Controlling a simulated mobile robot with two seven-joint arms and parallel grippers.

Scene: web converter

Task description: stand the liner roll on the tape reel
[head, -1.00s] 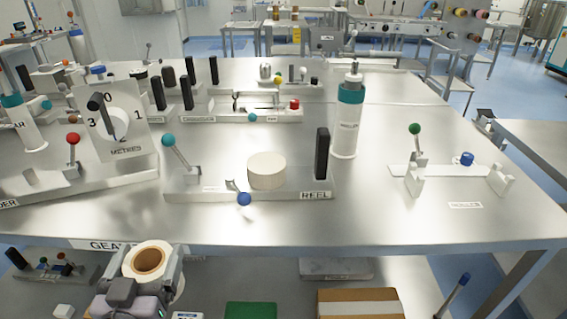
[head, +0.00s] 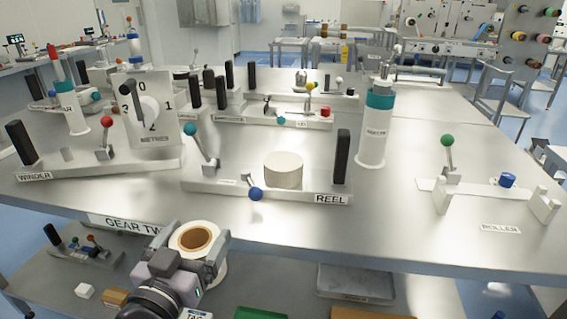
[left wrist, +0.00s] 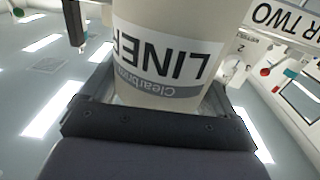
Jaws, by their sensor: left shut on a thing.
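The liner roll (head: 203,230) is a white roll with a brown core, upright between the fingers of my left gripper (head: 196,240) in front of the table's front edge, lower than the tabletop. In the left wrist view its "LINER" label (left wrist: 160,55) fills the middle, with the fingers on both sides. The tape reel (head: 283,170) is a cream cylinder on the base plate marked REEL, farther back and to the right of the roll. The roll and reel are apart. My right gripper is not in view.
A black post (head: 342,157) stands right of the reel, and a teal-knobbed lever (head: 201,150) left of it. A blue-knobbed lever (head: 255,193) is in front. A teal-banded bottle (head: 375,125) stands behind. The table edge (head: 330,240) lies between roll and reel.

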